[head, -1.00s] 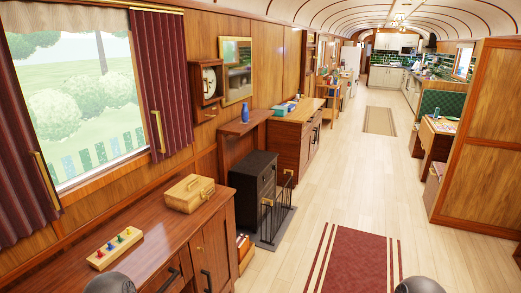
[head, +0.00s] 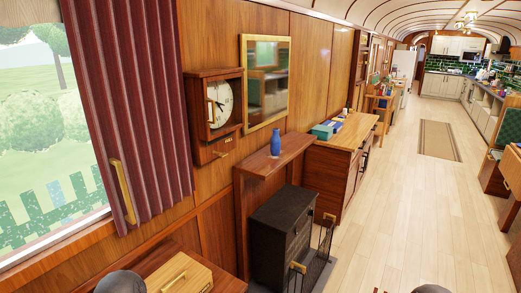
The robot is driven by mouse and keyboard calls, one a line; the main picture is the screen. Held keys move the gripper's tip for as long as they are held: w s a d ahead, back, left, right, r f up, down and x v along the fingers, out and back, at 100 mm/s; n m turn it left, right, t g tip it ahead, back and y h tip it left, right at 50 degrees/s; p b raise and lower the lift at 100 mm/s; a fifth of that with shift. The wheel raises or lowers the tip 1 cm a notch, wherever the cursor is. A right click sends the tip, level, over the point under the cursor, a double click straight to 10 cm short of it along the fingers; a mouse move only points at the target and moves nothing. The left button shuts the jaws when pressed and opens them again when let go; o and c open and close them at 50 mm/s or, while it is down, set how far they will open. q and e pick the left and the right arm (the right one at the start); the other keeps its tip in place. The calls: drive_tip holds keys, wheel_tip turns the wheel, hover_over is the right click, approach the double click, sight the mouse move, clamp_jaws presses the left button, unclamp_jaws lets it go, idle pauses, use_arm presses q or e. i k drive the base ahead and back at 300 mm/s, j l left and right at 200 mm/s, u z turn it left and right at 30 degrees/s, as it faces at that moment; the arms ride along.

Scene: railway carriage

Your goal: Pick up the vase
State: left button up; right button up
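A small blue vase (head: 275,142) stands upright on a narrow wooden mantel shelf (head: 262,165) above the black stove, ahead and slightly right of the middle in the head view. Nothing touches the vase or hides it. Neither of my grippers shows in the head view; only rounded dark parts of my own body show at the bottom edge.
A black stove (head: 283,225) with a fire guard (head: 318,250) stands below the shelf. A wall clock (head: 218,105) and a framed mirror (head: 265,82) hang nearby. A wooden box (head: 180,276) sits at the bottom left. The floor (head: 400,215) to the right is clear.

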sight(275, 141)
drive_tip(key=i, duration=0.2)
drive_tip(key=i+l, duration=0.95)
drive_tip(key=l, duration=0.25)
drive_tip(key=i+l+u, duration=0.1)
drive_tip(key=i+l, duration=0.4)
drive_tip(key=l, duration=0.15)
drive_tip(key=i+l+u, duration=0.25)
drive_tip(key=i+l, duration=0.25)
drive_tip(key=l, duration=0.2)
drive_tip(key=i+l+u, duration=0.1)
drive_tip(key=l, duration=0.3)
drive_tip(key=i, duration=0.1)
